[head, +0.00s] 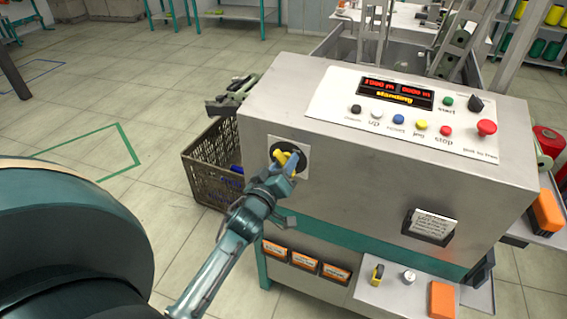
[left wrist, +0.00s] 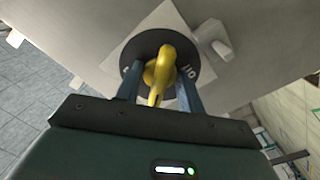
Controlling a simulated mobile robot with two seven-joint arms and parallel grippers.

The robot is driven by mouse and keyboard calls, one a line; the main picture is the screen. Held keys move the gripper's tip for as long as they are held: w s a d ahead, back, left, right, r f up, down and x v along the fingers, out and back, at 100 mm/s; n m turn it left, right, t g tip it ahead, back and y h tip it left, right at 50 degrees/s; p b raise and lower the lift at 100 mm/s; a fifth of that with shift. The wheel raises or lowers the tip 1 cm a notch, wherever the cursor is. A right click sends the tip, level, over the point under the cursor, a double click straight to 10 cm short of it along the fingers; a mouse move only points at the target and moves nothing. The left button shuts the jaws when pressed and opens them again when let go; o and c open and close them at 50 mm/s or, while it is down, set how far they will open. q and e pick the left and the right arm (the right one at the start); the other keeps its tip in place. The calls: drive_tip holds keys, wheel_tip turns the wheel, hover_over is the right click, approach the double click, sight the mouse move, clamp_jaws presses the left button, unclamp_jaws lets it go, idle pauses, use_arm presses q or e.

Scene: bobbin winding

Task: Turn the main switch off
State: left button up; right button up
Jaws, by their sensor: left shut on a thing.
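The main switch has a yellow handle (head: 285,157) on a black disc set on a pale square plate (head: 304,160), on the front of the grey machine. The left wrist view shows the yellow handle (left wrist: 158,75) close up, with white lettering on the black disc (left wrist: 140,54) around it. My left gripper (head: 289,164) reaches up from below and is shut on the yellow handle, one finger on each side. In the head view the fingers hide part of the handle and disc. My right gripper is not in view.
The machine's sloped panel (head: 330,110) carries several coloured buttons, a red mushroom button (head: 487,127) and a lit display (head: 396,92) reading "standing". A brown crate (head: 205,170) stands on the floor left of the machine. Orange boxes (head: 305,261) sit below. The floor at left is open.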

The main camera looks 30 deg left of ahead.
use_arm(q)
drive_tip(key=shift+r+n+p, duration=0.1)
drive_tip(key=shift+n+p, duration=0.45)
drive_tip(key=shift+n, duration=0.35)
drive_tip(key=shift+n+p, duration=0.3)
drive_tip(key=shift+n, duration=0.7)
